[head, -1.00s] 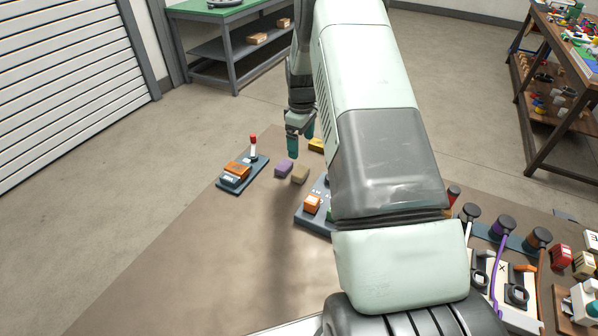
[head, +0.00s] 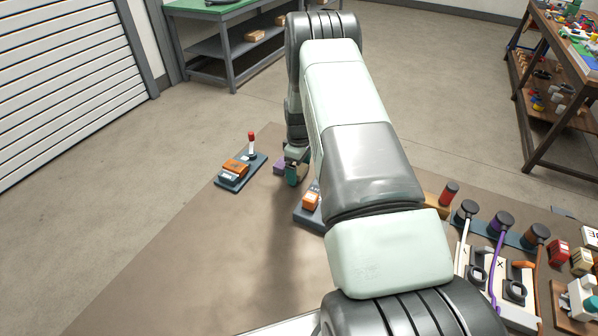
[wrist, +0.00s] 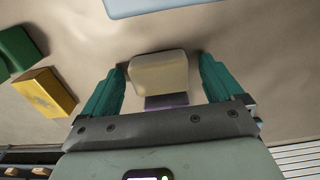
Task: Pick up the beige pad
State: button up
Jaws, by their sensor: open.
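The beige pad (wrist: 160,74) is a small block lying on the brown surface. In the wrist view it sits between the two teal fingers of my gripper (wrist: 161,88), with a gap showing on each side. In the head view my gripper (head: 294,172) is low over the table beside the purple block, and the beige pad is hidden behind it and my arm. The gripper is open and holds nothing.
A purple block (head: 280,167) is right beside the pad. It also shows just below the pad in the wrist view (wrist: 166,101). A yellow block (wrist: 44,92) and a green block (wrist: 18,53) lie to the left. A dark base with an orange part (head: 311,200) stands close by.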

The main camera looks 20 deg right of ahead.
aim_at(299, 168)
jog(key=c, duration=1.1)
notch_tip(299, 168, up, 10)
jog(key=shift+r, duration=0.1)
jog(key=shift+c, duration=0.2)
